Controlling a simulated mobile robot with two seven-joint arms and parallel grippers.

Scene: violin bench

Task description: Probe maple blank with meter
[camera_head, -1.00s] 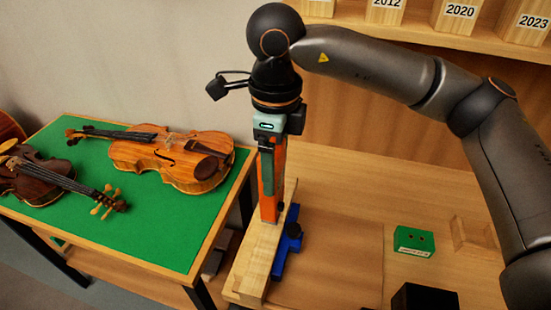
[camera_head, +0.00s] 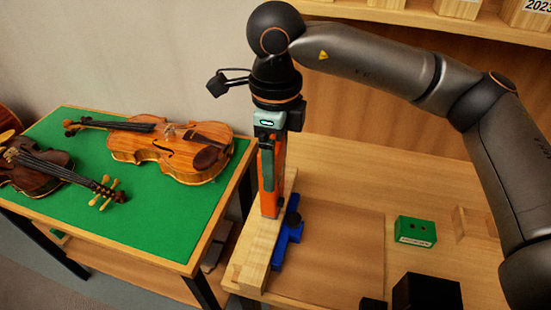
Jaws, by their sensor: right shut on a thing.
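The maple blank (camera_head: 256,258) is a pale, long wooden bar lying at the left edge of the wooden bench. My right gripper (camera_head: 267,165) is shut on the orange meter (camera_head: 279,185) and holds it upright, above the far part of the blank. The meter's lower end appears to meet the top of the blank; I cannot tell whether it touches or hovers just above. A blue clamp-like piece (camera_head: 284,250) lies against the blank's right side. My left gripper is not in view.
A green box (camera_head: 416,230) with a label sits on the bench to the right, near a wooden block (camera_head: 474,223). A black box (camera_head: 427,292) stands at the front. Violins (camera_head: 175,152) lie on a green-topped table (camera_head: 150,225) at left. Middle bench is clear.

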